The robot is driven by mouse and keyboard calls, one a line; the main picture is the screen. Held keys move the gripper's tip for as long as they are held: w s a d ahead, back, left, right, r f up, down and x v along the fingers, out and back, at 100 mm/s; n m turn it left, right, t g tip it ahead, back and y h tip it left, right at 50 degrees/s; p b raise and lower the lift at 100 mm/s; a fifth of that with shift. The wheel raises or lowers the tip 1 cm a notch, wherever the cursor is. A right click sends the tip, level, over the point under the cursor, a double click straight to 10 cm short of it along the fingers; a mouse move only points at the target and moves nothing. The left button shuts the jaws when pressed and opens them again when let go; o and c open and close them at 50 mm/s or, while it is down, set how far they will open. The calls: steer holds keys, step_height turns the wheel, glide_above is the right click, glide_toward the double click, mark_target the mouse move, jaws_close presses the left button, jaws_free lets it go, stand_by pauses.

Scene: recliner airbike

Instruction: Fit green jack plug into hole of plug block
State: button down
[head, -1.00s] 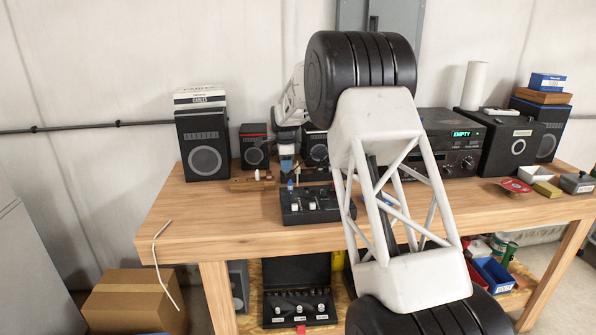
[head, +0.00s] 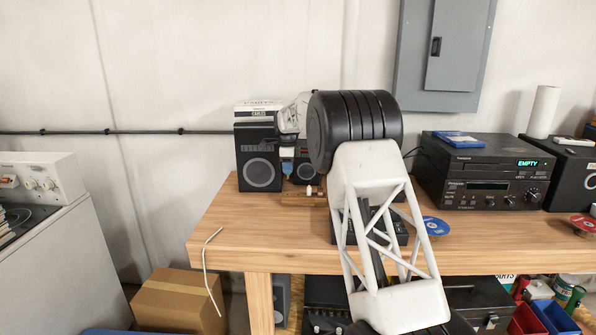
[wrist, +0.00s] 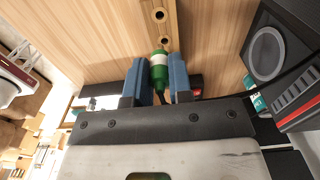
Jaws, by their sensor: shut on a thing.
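The green jack plug (wrist: 158,72), with a pale band around it, sits between the blue fingers of my gripper (wrist: 159,80) in the wrist view. My gripper is shut on it. The wooden plug block (wrist: 173,22) lies just beyond the plug's tip, with two dark holes showing in line. Whether the tip touches the block or enters a hole, I cannot tell. In the head view my gripper (head: 287,168) hangs at the bench's back left, close to the plug block (head: 292,199). A small white piece stands on the block there. The green plug cannot be made out in the head view.
A black speaker (head: 259,165) stands left of my gripper. A smaller red-topped speaker (head: 308,160) is partly hidden behind my gripper. A dark cable runs right from the fingers in the wrist view.

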steer(key=shift+a, duration=0.25)
stand_by(0.4)
steer(key=shift+f, duration=2.8)
steer(key=shift+f, duration=1.6)
stand_by(0.6)
steer(key=c, duration=0.9)
jaws_free()
steer(key=shift+c, duration=0.2)
steer(key=shift+r, duration=3.9)
